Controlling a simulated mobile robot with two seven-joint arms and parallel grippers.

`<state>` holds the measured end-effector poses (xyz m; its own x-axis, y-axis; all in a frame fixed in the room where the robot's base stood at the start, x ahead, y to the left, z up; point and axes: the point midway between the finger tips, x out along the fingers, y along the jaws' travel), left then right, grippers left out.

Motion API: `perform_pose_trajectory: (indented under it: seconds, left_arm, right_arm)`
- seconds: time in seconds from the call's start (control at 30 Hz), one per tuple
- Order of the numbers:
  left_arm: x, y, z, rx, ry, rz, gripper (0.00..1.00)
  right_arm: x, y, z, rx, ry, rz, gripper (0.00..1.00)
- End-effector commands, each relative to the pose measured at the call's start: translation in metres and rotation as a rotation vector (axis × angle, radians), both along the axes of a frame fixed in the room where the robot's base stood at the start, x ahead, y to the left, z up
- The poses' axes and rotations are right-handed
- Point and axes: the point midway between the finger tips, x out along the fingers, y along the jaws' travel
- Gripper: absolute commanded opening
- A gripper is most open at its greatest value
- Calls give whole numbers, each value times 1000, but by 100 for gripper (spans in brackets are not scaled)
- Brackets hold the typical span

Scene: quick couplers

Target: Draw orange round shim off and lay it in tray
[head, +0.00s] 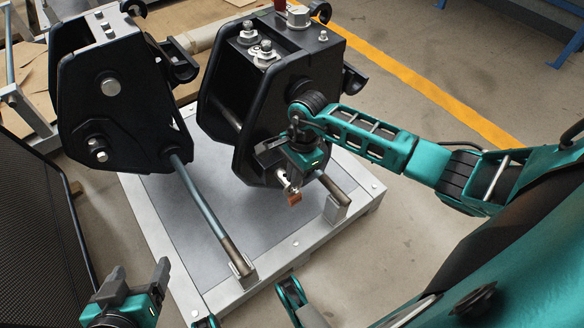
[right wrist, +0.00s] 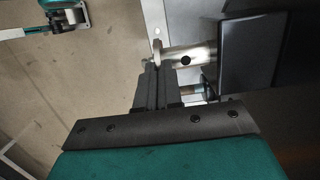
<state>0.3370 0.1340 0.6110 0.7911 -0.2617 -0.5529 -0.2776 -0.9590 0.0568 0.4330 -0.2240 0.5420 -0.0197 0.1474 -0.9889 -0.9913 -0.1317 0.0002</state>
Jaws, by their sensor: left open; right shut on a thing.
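My right gripper (head: 291,188) is shut at the front of the right black coupler (head: 268,110). A small orange-brown piece (head: 294,198), apparently the shim, shows at its fingertips. In the right wrist view, the closed fingers (right wrist: 156,66) meet a thin pale edge (right wrist: 157,48) at the free end of a silver pin (right wrist: 190,55). The fingers hide most of it, so I cannot tell whether it is around the pin or just off its end. My left gripper (head: 139,272) is open and empty at the lower left. I cannot make out a tray for certain.
The couplers stand on a metal-framed grey platform (head: 190,200). A second black coupler (head: 110,90) stands at left. A long rod (head: 200,207) slopes to a bracket at the front edge, and a shorter rod (head: 331,186) lies beside my right gripper. A black mesh panel (head: 40,225) is at far left.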

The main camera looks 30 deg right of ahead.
Motion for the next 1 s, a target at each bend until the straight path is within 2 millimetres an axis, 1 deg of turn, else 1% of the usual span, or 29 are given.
perform_pose_trajectory:
  seconds: [0.3,1.0]
  left_arm:
    - [0,0,10,-1,0,1,78]
    - [0,0,25,-1,0,1,78]
  right_arm:
    - [-13,-2,1,0,1,-1,0]
    - [-40,-5,1,1,0,0,0]
